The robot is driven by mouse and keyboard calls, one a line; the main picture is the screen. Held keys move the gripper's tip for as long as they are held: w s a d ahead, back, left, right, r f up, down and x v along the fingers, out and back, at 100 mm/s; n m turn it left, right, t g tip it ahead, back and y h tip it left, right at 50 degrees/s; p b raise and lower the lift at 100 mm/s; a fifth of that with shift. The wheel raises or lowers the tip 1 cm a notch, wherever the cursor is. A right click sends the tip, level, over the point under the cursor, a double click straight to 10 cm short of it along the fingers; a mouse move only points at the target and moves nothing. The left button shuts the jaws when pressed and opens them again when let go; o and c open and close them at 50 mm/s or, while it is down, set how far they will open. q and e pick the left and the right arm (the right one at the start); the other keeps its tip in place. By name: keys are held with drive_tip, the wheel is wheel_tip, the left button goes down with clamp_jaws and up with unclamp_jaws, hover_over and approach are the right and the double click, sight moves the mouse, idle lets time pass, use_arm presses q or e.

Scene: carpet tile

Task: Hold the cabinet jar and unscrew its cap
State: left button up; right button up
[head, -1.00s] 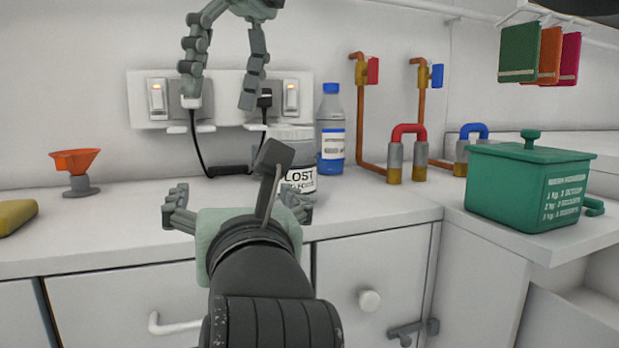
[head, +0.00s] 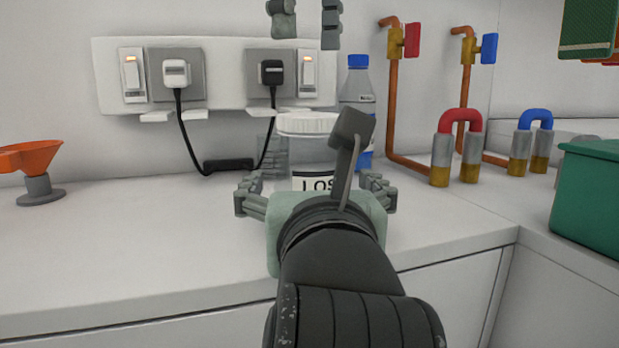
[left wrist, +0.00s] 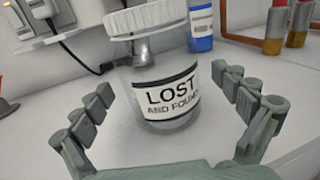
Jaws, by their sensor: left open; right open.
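The jar (head: 305,157) is clear with a white ribbed cap (head: 307,123) on top. It stands upright on the counter, partly hidden behind my left arm in the head view. In the left wrist view the jar (left wrist: 160,82) shows a "LOST AND FOUND" label, and something grey shows inside through the clear wall. My left gripper (head: 315,195) is open, low in front of the jar, its fingers spread to either side; in the left wrist view a gap shows between the fingers and the jar. My right gripper (head: 304,20) is open above the cap, cut off by the top edge.
A bottle with a blue cap (head: 357,90) stands just behind the jar at right. Cords hang from the socket panel (head: 220,85) behind. An orange funnel (head: 35,160) stands at left, copper pipes (head: 392,110) and a green box (head: 590,195) at right.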

use_arm(q)
drive_tip(key=w, duration=0.6)
drive_tip(key=shift+w+a, duration=0.25)
drive_tip(key=shift+w, duration=0.05)
drive_tip(key=c, duration=2)
clamp_jaws()
